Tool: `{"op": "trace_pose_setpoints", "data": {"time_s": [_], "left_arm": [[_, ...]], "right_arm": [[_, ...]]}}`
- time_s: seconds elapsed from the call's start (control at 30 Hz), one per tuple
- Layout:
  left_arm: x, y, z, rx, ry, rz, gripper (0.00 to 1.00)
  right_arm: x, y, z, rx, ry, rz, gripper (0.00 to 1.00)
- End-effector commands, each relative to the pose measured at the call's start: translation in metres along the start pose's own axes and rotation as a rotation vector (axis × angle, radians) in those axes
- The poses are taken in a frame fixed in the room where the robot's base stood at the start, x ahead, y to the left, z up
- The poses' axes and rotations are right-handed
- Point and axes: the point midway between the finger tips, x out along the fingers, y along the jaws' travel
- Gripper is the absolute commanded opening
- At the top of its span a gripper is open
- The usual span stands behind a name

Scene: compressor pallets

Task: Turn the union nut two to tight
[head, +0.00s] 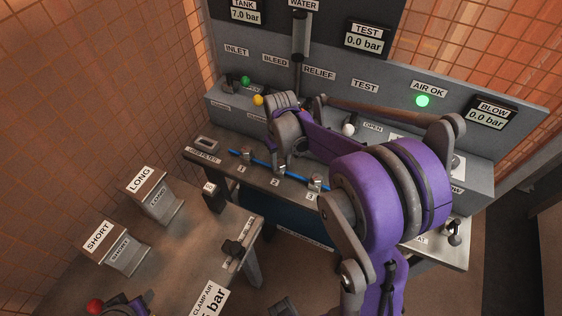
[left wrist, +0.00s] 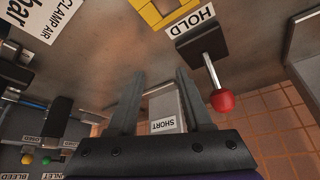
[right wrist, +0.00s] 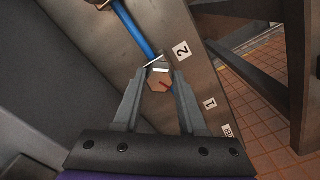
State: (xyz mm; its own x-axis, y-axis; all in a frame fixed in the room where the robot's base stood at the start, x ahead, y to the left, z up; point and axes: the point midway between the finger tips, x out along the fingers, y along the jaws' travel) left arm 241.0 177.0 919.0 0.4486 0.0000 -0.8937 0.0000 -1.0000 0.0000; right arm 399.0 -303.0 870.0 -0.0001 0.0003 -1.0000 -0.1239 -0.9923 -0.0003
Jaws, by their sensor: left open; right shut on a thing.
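Union nut two (right wrist: 158,83) is a tan hex nut with a red mark on its face, at the end of a blue tube (right wrist: 137,32), near the label 2 (right wrist: 182,50) in the right wrist view. My right gripper (right wrist: 158,72) has its fingertips on either side of the nut and is shut on it. In the head view my right gripper (head: 281,165) points down at the tube line above label 2, and hides most of the nut. My left gripper (left wrist: 160,78) is open and empty, away from the bench, above the side table.
In the left wrist view a red-knobbed lever (left wrist: 222,100) stands by the HOLD label (left wrist: 194,27). The LONG block (head: 148,190) and SHORT block (head: 115,245) stand on the side table. The valve panel (head: 350,75) rises behind the bench; the AIR OK lamp (head: 422,100) glows green.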

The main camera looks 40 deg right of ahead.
Motion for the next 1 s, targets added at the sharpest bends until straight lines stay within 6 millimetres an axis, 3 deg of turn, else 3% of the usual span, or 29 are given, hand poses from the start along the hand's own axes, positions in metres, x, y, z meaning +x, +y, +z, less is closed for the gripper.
{"op": "trace_pose_setpoints", "data": {"time_s": [0.43,1.0], "left_arm": [[0.0076,0.0,0.0068,0.0,-0.005,0.0,0.5],[0.0085,0.0,0.0076,0.0,-0.006,0.0,0.5]], "right_arm": [[0.0004,-0.0009,0.0004,0.26,0.0,0.0,0.0],[-0.0001,-0.0011,0.0001,0.312,0.0,0.0,0.0]]}}
